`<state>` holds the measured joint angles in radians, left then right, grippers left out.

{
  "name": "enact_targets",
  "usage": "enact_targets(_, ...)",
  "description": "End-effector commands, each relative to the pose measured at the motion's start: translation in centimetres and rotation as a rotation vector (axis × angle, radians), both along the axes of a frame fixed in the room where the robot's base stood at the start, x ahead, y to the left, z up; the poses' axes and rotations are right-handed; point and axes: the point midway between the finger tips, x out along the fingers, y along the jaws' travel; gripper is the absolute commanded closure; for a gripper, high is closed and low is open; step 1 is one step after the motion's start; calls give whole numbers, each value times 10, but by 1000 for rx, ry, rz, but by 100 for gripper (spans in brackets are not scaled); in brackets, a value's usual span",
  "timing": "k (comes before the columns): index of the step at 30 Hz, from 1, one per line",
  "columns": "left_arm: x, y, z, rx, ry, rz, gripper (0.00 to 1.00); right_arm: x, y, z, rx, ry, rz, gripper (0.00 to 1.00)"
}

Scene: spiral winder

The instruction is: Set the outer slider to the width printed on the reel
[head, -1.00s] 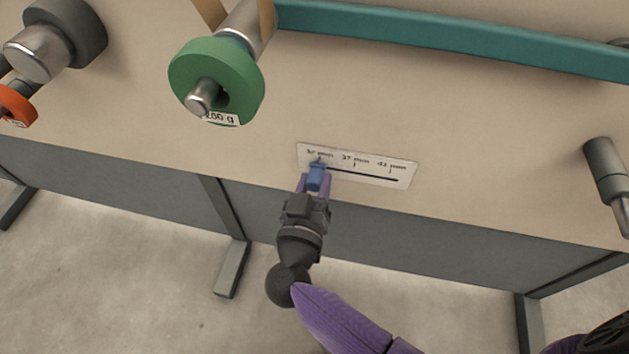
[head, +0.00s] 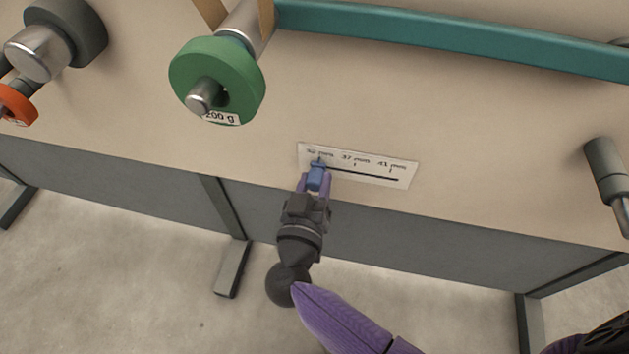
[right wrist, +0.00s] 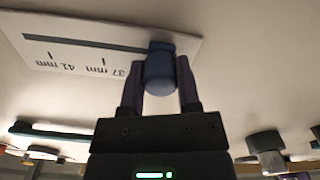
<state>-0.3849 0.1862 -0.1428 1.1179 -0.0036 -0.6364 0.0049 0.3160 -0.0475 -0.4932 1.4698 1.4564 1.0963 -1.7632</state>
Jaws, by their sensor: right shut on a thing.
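The outer slider is a blue knob (head: 317,176) at the left end of a dark slot on a white scale plate (head: 402,178). The plate has marks that read about 32 mm, 37 mm and 41 mm; the leftmost label is partly hard to read. The knob stands at the leftmost mark. My right gripper (head: 314,184) is shut on the knob from the front. In the right wrist view the knob (right wrist: 159,70) sits between the two fingers, and the 37 and 41 mm marks show upside down. No reel with a printed width is clearly visible. My left gripper is not in view.
A green disc (head: 217,62) marked 200 g hangs on a spindle at the upper left. An orange disc (head: 15,104) is at the far left. A teal bar (head: 450,38) runs across the top. A grey cylinder (head: 605,170) sticks out at the right. The panel around the scale is clear.

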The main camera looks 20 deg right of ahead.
Motion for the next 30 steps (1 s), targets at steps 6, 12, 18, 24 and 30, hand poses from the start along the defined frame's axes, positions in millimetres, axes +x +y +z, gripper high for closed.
enact_targets(6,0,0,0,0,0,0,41,0,0,-1,0,2,1,100)
enact_targets(12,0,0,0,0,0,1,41,0,0,-1,0,2,0,100)
enact_targets(18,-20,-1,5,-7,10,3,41,-6,-10,5,-3,-1,-3,100)
enact_targets(24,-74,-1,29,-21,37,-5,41,-26,-39,10,-4,-1,-2,100)
enact_targets(30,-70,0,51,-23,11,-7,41,-56,-82,5,-2,2,0,100)
